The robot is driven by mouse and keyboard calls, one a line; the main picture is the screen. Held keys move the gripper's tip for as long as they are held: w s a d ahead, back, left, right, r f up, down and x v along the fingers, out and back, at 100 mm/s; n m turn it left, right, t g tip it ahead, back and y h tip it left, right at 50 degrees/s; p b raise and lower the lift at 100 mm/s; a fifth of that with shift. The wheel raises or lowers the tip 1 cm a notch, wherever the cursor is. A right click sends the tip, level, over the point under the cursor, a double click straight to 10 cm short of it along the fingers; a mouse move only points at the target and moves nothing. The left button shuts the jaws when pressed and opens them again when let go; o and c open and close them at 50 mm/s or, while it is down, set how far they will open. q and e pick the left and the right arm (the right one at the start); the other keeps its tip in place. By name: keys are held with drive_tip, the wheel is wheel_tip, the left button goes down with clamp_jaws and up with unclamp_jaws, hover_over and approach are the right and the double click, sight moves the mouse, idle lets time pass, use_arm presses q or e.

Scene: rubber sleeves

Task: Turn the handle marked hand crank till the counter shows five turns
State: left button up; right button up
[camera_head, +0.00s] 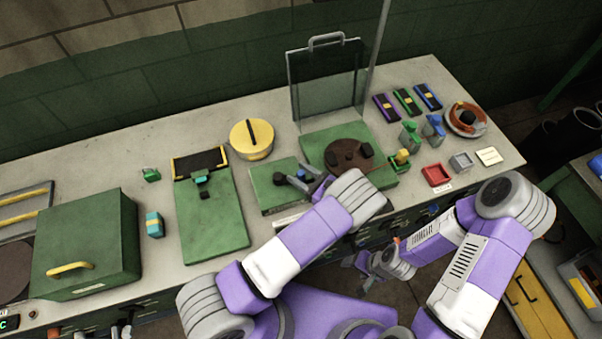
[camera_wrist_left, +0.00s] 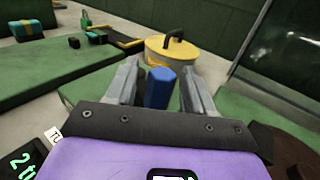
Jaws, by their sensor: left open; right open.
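The crank unit is a low green box (camera_head: 266,190) in the middle of the bench, with a dark block (camera_head: 279,178) on top. My left gripper (camera_head: 297,181) is over this box and open. In the left wrist view a blue upright handle (camera_wrist_left: 160,88) stands between the two open fingers of this gripper (camera_wrist_left: 160,85), with gaps at its sides. The black counter (camera_wrist_left: 25,160) at the lower left there shows a green 2 and part of a word. In the head view the gripper mostly hides the handle. My right gripper (camera_head: 366,271) is open and empty, low before the bench front.
Left of the crank are a green board (camera_head: 212,225) and a lidded green box (camera_head: 85,240). Behind is a yellow round pot (camera_head: 251,140). To the right are a green base with a dark disc (camera_head: 345,152) and a clear upright screen (camera_head: 328,85).

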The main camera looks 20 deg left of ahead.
use_arm(q)
clamp_jaws()
idle(0.5)
